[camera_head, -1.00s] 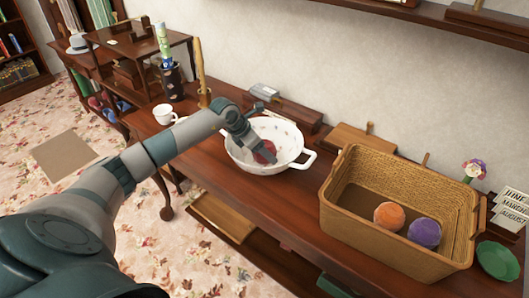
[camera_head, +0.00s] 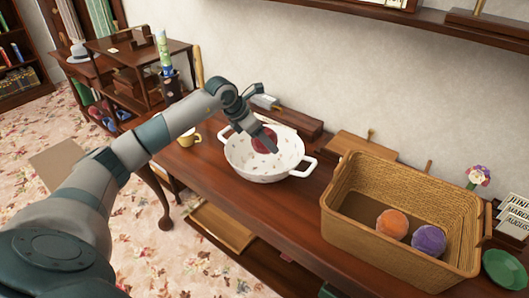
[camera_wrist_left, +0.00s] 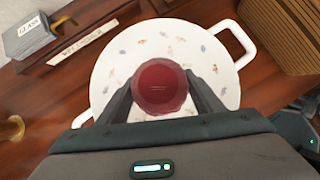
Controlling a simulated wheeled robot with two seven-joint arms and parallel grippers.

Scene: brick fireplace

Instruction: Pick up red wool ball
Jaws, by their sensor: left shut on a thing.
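The red wool ball (camera_head: 264,143) is at the large white two-handled bowl (camera_head: 262,170), over its inside. In the left wrist view the ball (camera_wrist_left: 162,86) sits between my left gripper's (camera_wrist_left: 163,92) two dark fingers, with the speckled bowl (camera_wrist_left: 113,47) behind it. My left gripper also shows in the head view (camera_head: 268,138), reaching down to the ball from the upper left. It is shut on the ball. Part of the ball is hidden by the fingers, and I cannot tell whether it still touches the bowl. My right gripper is not in view.
A wicker basket (camera_head: 340,205) to the right holds an orange ball (camera_head: 391,222) and a purple ball (camera_head: 428,240). A green dish (camera_head: 503,269) is at the far right. Wooden boxes (camera_head: 290,124) line the wall behind.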

